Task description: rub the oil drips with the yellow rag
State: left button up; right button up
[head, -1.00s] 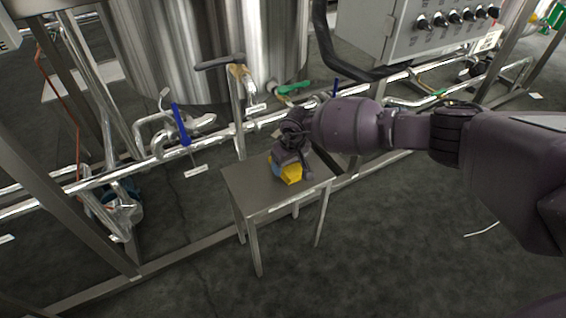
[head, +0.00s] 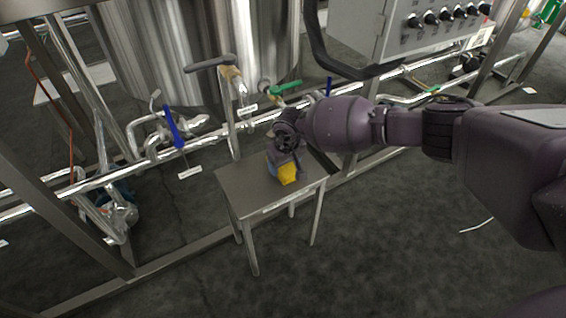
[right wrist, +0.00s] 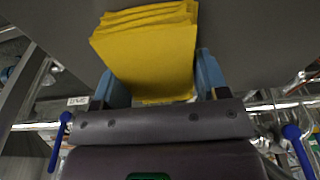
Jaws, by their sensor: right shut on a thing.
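The yellow rag (head: 288,175) is a folded, layered cloth at the small metal table. My right gripper (head: 279,170) is shut on it from above, over the middle of the tabletop. In the right wrist view the rag (right wrist: 150,50) sits between the two blue fingers of my right gripper (right wrist: 155,90). I cannot tell whether the rag touches the tabletop. No oil drips can be made out; the gripper and rag hide part of the tabletop. My left gripper is not in view.
The small metal table (head: 240,190) stands in front of a pipe frame. A large steel tank (head: 190,50) and a grey control box (head: 385,30) are behind. A blue-handled valve (head: 173,126) is at left. The floor (head: 400,270) at front right is mostly clear.

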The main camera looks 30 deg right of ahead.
aim_at(267, 173)
jog(key=shift+w+r, duration=0.6)
jog(key=shift+r, duration=0.2)
jog(key=shift+w+a+f, duration=0.1)
jog(key=shift+a+f, duration=0.1)
jog(key=shift+a, duration=1.4)
jog(key=shift+s+a+r+p, duration=0.1)
jog(key=shift+s+a+p, duration=0.15)
jog(key=shift+a, duration=0.55)
jog(key=shift+a+f, duration=0.25)
jog(key=shift+s, duration=0.15)
jog(key=shift+d+r+p, duration=0.1)
jog(key=shift+r+p, duration=1)
jog(key=shift+r, duration=1.25)
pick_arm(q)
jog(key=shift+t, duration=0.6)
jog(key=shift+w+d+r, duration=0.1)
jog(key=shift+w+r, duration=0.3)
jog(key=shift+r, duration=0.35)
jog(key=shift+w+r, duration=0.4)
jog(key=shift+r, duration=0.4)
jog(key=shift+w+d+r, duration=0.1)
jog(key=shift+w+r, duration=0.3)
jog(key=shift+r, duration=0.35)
pick_arm(e)
jog(key=shift+r, duration=0.65)
